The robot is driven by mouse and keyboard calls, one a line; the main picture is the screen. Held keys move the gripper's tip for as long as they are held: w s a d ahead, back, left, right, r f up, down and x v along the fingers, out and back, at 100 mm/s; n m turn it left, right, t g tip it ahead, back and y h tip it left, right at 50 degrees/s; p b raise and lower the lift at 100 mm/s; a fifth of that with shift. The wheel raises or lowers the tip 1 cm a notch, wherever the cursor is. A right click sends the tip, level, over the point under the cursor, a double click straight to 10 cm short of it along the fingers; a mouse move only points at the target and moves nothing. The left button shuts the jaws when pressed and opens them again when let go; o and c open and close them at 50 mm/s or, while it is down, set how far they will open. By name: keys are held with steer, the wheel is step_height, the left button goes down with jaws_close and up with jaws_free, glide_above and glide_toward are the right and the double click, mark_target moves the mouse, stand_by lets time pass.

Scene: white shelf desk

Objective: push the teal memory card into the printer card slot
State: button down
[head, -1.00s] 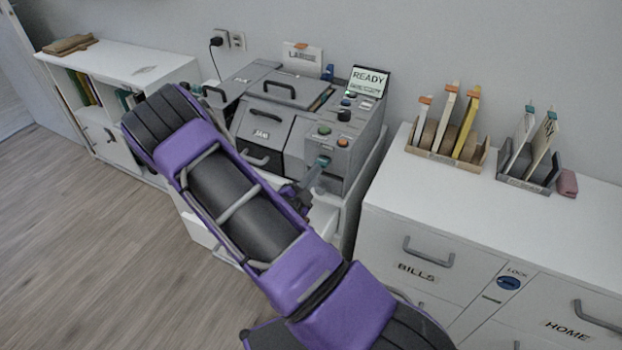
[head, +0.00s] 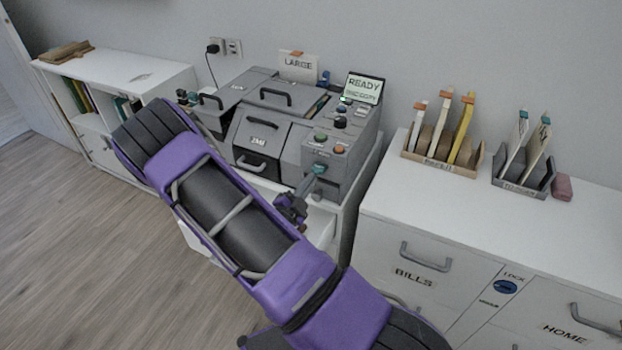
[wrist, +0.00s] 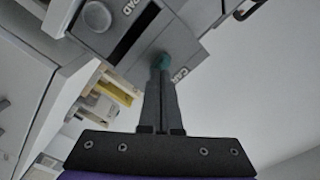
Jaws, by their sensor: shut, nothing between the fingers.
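The teal memory card (head: 319,169) shows as a small teal end at the front face of the grey printer (head: 247,134), below the orange button. It also shows in the wrist view (wrist: 162,61), right at the tips of my fingers, beside a label that starts with "CA". My gripper (head: 312,178) is shut with nothing between the fingers. Its fingertips (wrist: 159,72) are touching or almost touching the card's end. The slot itself is hidden behind the card and fingertips, so I cannot tell how deep the card sits.
The printer's screen (head: 365,88) reads READY. A white drawer cabinet (head: 440,195) stands to the right, with upright card holders (head: 440,163) and a pink block (head: 562,188) on top. A low white bookshelf (head: 120,76) is at the left. The wooden floor in front is clear.

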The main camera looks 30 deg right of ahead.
steer(key=v, duration=1.8)
steer(key=shift+s+a+p, duration=0.3)
steer(key=shift+p, duration=0.1)
